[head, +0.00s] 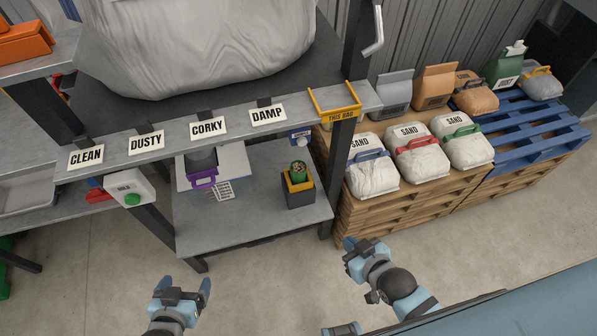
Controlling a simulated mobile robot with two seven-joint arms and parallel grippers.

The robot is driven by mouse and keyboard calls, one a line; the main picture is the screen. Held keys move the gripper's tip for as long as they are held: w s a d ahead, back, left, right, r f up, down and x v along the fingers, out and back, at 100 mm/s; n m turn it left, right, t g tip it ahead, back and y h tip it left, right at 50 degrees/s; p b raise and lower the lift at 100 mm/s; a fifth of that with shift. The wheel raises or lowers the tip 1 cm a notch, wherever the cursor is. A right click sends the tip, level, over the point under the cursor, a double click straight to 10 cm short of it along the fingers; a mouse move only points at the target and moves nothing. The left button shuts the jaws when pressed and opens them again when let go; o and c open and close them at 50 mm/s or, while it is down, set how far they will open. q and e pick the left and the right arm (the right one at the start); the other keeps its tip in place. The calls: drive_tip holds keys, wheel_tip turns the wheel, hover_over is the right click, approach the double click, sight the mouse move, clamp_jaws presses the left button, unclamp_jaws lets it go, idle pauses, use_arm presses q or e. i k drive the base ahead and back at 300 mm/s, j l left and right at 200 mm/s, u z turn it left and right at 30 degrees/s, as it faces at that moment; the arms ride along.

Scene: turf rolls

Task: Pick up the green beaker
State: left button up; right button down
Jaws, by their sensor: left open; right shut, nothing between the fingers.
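A small green cup-like thing (299,171), which may be the green beaker, stands in a dark box with a yellow rim (300,192) on the lower shelf of the bench. Its top looks speckled, and the box hides its lower part. My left gripper (182,287) is open and empty, in front of the shelf and to the left of the box. My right gripper (351,248) is shut and empty, in front of the shelf's right end. Both are apart from the green thing.
The lower shelf (245,225) also holds a purple-handled container (203,177) at left. The upper bench with labels CLEAN, DUSTY, CORKY and DAMP (267,116) overhangs it. A bench leg (338,165) stands right of the box. Sand bags (417,157) lie on pallets at right.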

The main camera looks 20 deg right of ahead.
sight(297, 169)
drive_tip(key=i+j+z, duration=0.15)
drive_tip(key=j+z, duration=0.2)
drive_tip(key=j, duration=0.9)
drive_tip(key=j+z, duration=0.3)
drive_tip(key=j, duration=1)
